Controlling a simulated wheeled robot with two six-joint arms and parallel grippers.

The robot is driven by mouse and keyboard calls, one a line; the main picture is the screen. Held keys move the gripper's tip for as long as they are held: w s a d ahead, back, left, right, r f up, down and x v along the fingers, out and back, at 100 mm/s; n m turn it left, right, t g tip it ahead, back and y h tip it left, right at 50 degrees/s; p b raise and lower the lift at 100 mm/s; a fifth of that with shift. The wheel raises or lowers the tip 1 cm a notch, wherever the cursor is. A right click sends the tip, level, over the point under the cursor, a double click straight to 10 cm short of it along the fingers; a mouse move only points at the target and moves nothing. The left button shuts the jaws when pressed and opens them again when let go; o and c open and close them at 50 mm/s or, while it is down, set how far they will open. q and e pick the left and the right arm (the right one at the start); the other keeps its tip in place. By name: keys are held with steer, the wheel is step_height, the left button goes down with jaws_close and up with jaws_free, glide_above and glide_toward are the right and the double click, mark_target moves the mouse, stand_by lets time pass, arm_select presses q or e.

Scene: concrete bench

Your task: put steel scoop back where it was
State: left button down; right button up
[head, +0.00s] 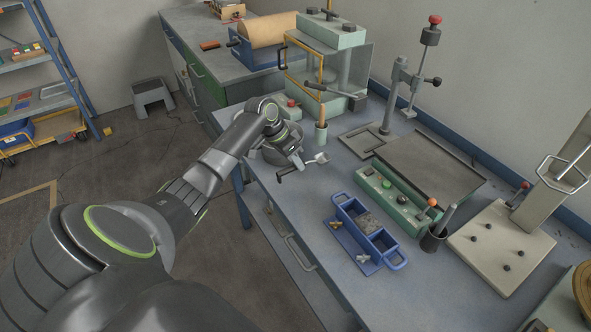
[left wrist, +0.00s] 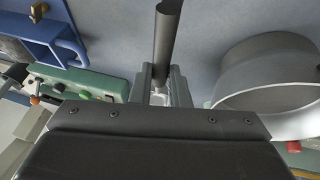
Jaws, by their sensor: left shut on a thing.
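The steel scoop (head: 319,159) shows in the head view as a small silvery end sticking out to the right of my left gripper (head: 297,165), low above the bench. The gripper is shut on the scoop. In the left wrist view a dark rod-like handle (left wrist: 166,40) runs up from between the fingers of the left gripper (left wrist: 160,88). The scoop's bowl cannot be made out there. A round grey vessel (left wrist: 262,72) stands close to the right of the fingers in that view. My right gripper is out of view.
A blue two-handled caddy (head: 345,213) stands nearer the front, before a green button box (head: 395,198). A dark cup (head: 433,240) holds a tool. Bare bench (head: 290,205) lies left of the caddy.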

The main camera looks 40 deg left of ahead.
mark_target(295, 170)
arm_select(q)
step_height(295, 170, down, 3)
steer(key=shift+f, duration=0.35)
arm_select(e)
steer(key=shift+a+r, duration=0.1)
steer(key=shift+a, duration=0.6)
arm_select(q)
steer(key=shift+f, duration=0.1)
steer(key=c, duration=1.4)
jaws_free()
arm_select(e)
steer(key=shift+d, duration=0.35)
